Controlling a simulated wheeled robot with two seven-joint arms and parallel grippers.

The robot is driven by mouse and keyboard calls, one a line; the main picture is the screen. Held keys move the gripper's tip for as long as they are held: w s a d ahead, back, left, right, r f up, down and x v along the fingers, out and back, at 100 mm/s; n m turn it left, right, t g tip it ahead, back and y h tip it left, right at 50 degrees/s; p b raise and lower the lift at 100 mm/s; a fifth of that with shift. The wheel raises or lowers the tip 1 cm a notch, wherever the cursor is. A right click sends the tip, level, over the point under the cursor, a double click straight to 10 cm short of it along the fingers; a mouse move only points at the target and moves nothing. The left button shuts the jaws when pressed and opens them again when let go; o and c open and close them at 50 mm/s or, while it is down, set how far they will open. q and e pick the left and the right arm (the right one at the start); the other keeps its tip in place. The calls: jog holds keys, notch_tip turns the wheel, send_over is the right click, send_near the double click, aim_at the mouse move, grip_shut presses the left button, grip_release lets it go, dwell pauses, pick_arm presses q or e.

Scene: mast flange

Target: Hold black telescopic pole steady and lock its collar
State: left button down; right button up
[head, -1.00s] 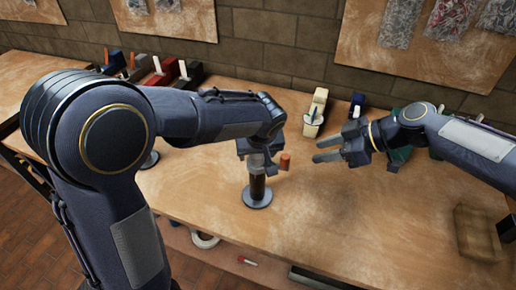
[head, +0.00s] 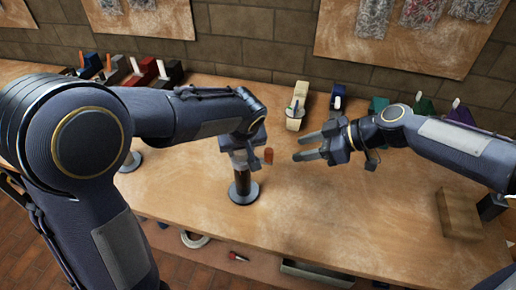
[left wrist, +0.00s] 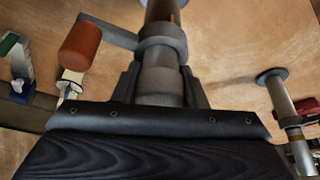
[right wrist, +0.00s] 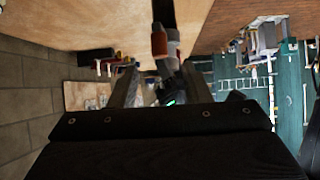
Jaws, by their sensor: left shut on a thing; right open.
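The black telescopic pole (head: 241,182) stands upright on a round grey foot on the bench. Its grey collar (left wrist: 162,45) carries an orange-tipped lever (left wrist: 81,44), which sticks out toward my right gripper in the head view (head: 268,155). My left gripper (head: 238,160) is shut around the grey part of the pole, beside the collar, and hides some of it. My right gripper (head: 298,147) is open and empty, a short gap to the right of the lever. The right wrist view shows the lever (right wrist: 159,43) beyond its open fingers.
A wooden block (head: 461,213) lies at the right. Red and dark holders (head: 142,72) line the back left.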

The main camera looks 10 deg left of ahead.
aim_at(270, 150)
jog(key=a+f+t, duration=0.1)
jog(key=a, duration=0.2)
jog(key=w+a+f+m+t+y, duration=0.1)
jog(key=a+f, duration=0.1)
jog(key=a, duration=0.1)
jog(key=a+f+m+t, duration=0.1)
jog(key=a, duration=0.2)
jog(key=shift+w+a+f+y, duration=0.1)
jog(key=shift+w+f+y, duration=0.1)
jog(key=shift+y, duration=0.1)
dwell(0.3)
grip_shut()
